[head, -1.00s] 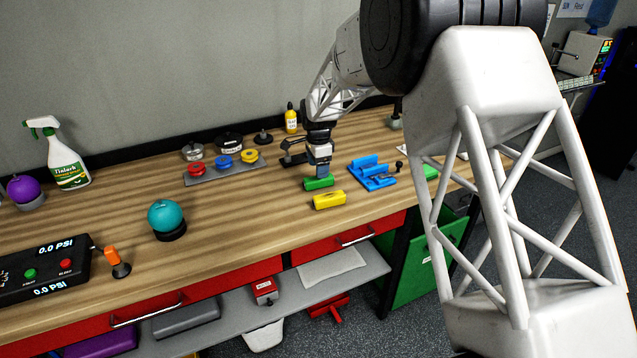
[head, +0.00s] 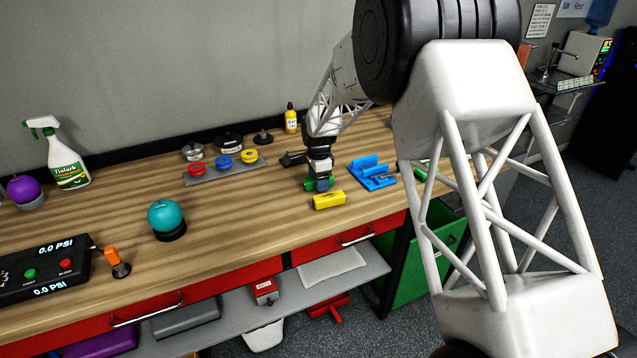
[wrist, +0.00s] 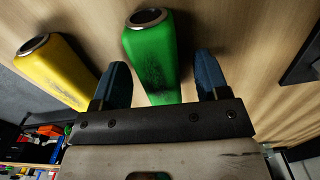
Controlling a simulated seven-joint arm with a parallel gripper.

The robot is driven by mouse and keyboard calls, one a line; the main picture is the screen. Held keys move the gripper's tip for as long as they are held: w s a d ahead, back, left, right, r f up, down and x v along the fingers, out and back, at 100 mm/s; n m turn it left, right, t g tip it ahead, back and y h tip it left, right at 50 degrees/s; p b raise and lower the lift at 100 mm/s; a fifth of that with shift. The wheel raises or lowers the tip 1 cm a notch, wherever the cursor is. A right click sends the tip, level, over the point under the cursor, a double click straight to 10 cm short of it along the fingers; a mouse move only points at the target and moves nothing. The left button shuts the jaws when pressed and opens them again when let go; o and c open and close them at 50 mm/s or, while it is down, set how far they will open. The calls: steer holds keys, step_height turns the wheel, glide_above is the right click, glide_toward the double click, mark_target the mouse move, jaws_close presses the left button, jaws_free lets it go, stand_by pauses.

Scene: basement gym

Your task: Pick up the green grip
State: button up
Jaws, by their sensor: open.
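The green grip (wrist: 150,55) is a block-like piece with a round metal-rimmed hole in its end. It lies on the wooden bench. In the head view the green grip (head: 309,185) is partly hidden behind my gripper (head: 320,182). In the wrist view my gripper (wrist: 165,85) is open, with one blue fingertip on each side of the green grip. Gaps show between the grip and both fingers. A yellow grip (wrist: 58,70) of like shape lies to the left in the wrist view; it also shows in the head view (head: 329,200), in front of my gripper.
A blue fixture (head: 372,172) stands just right of my gripper. A grey tray (head: 225,172) with red, blue and yellow pieces lies to the left. A yellow bottle (head: 291,120) stands behind. A teal ball (head: 166,217) sits farther left, with bare wood (head: 245,210) between.

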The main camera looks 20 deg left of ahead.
steer(key=c, duration=1)
steer(key=shift+c, duration=0.2)
steer(key=shift+r, duration=0.75)
step_height(320, 180, up, 2)
steer(key=shift+r, duration=0.1)
steer(key=s+d, duration=0.2)
steer(key=s, duration=0.2)
steer(key=s+d, duration=0.3)
steer(key=s, duration=0.2)
steer(key=s+d+r, duration=0.1)
steer(key=s+d, duration=0.2)
steer(key=s, duration=0.1)
steer(key=shift+s+d+r, duration=0.1)
steer(key=shift+s+d, duration=0.05)
steer(key=shift+s, duration=0.15)
